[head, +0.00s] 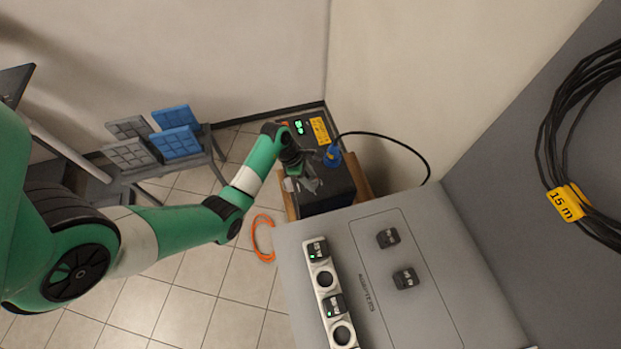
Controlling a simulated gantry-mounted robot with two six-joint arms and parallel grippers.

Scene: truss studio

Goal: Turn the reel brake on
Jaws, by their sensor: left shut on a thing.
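A dark box (340,189) stands in the far corner on a wooden-looking stand, with a small green-lit display (299,127) and a yellow label (320,130) on top. A blue plug (333,156) with a black cable sits at its right side. My left gripper (304,184) is at the near left part of this box, pointing down. It is shut on a small part there, which the gripper and wrist mostly hide. I cannot make out a reel or the brake's position. My right gripper is not in view.
A grey cabinet (440,290) with a socket strip (323,279) and two black adapters stands in front right. A black cable coil (548,150) tagged "15 m" hangs at right. An orange cable (262,238) lies on the tiled floor. Blue and grey panels (176,142) stand at left.

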